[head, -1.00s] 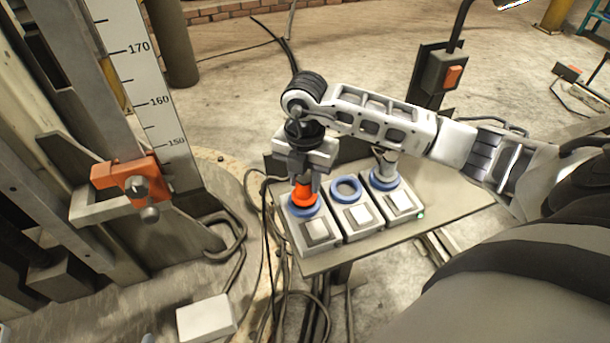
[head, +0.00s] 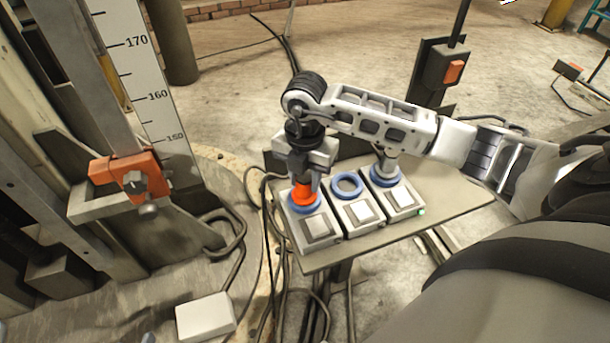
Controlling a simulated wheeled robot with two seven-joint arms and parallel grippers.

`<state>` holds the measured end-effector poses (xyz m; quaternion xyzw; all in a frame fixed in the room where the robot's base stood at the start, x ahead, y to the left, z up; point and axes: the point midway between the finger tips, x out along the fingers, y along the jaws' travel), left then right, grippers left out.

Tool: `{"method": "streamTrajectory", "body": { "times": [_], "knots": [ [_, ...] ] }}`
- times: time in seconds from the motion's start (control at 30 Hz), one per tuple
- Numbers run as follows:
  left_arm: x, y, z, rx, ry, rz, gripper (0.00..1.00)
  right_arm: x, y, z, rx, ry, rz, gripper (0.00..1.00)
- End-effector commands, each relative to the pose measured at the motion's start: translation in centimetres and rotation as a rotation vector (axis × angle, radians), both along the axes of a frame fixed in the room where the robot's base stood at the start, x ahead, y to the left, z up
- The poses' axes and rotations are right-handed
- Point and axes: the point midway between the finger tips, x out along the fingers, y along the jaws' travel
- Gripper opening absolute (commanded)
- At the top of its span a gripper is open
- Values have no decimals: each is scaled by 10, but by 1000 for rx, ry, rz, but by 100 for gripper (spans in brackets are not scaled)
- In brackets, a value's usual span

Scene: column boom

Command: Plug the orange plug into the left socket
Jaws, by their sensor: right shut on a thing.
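The orange plug (head: 303,195) is upright at the left socket (head: 306,208), which has a blue ring on a grey box. The plug's lower end is within or right over the ring; I cannot tell how deep it sits. My right gripper (head: 304,182) points down from above and is shut on the orange plug. The middle socket (head: 347,186) is empty, with its blue ring open. The right socket (head: 386,177) has a grey-white plug (head: 385,163) in it, partly hidden by my right arm. My left gripper is not in view.
The sockets stand on a grey table (head: 445,203) with bare room at its right. A scale column with an orange clamp (head: 125,172) stands at the left. Dark cables (head: 268,250) hang left of the table. A box with an orange switch (head: 453,71) stands behind.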

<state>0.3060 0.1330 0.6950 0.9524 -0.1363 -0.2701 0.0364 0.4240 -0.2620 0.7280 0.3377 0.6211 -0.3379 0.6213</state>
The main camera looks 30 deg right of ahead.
Motion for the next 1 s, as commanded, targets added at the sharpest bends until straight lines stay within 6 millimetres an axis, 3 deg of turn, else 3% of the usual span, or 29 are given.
{"method": "streamTrajectory", "body": {
  "times": [0.03,0.1,0.53,0.67,1.0],
  "knots": [
    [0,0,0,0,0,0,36,0,0,0,1,-1,0,36],
    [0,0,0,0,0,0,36,0,0,0,1,-1,0,55],
    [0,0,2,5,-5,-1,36,0,0,0,0,0,0,56],
    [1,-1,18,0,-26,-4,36,1,0,26,0,-5,1,56],
    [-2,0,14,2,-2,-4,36,1,0,110,1,-7,0,56]
  ]
}}
